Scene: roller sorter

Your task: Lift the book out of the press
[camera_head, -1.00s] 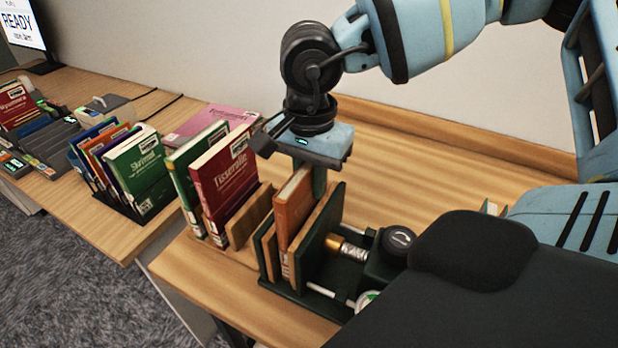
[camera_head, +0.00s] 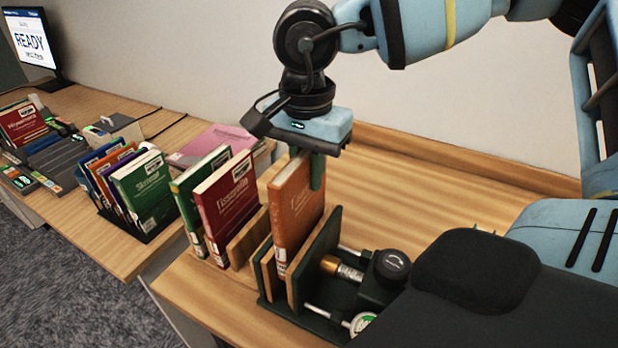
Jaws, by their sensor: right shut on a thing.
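The orange-brown book (camera_head: 293,215) stands upright in the press, its lower part between the wooden boards. Its top stands well above the boards. The press (camera_head: 327,250) has dark green plates, a brass screw and a black knob (camera_head: 392,265). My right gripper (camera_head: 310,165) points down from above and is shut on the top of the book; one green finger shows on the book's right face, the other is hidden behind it. My left gripper is not in view.
Red and green books (camera_head: 226,200) stand close left of the press against a wooden bookend. A rack of books (camera_head: 140,190) and a pink book (camera_head: 215,142) are farther left. A monitor (camera_head: 32,42) stands at the back left. The table behind the press is clear.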

